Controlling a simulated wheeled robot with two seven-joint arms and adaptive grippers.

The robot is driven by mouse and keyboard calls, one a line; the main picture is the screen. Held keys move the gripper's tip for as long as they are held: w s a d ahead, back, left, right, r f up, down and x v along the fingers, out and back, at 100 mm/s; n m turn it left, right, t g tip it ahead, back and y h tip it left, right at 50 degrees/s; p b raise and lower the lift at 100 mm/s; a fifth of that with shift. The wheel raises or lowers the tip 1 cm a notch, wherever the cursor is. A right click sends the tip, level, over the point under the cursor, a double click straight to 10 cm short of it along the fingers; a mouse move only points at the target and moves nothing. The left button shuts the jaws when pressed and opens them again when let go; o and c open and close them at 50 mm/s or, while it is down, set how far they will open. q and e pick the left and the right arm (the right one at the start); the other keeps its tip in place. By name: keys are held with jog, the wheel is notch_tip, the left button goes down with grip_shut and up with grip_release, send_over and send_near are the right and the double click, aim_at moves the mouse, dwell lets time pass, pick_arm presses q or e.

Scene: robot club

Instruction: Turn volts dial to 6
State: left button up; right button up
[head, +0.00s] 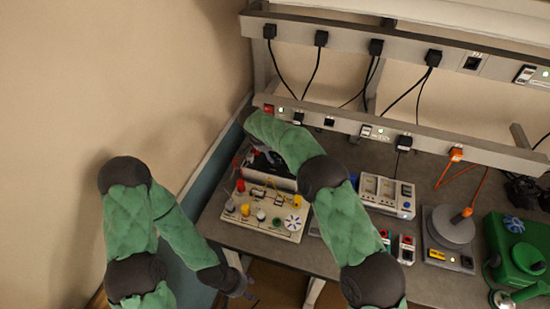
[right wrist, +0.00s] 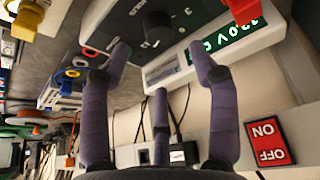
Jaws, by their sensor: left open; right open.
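The power supply (head: 272,177) stands at the back left of the bench, partly covered by my right arm in the head view. In the right wrist view, its face shows a black round dial (right wrist: 157,27) and a lit green display (right wrist: 228,38). The digits appear upside down and are cut off, and I cannot read the dial's label. My right gripper (right wrist: 160,58) is open, its fingers spread on either side of the dial, with no clear contact. My left gripper (head: 240,285) is open and empty, low beside the bench's left front edge.
A white board (head: 262,226) with coloured knobs and terminals sits in front of the power supply. A red ON/OFF switch (right wrist: 268,139) is close to my right gripper. A grey rail (head: 430,137) with plugs and cables runs behind. A charger-like device (head: 386,194) stands right.

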aim_at(276, 159)
jog(key=x, duration=0.7)
jog(key=shift+w+f, duration=0.15)
jog(key=c, duration=1.1)
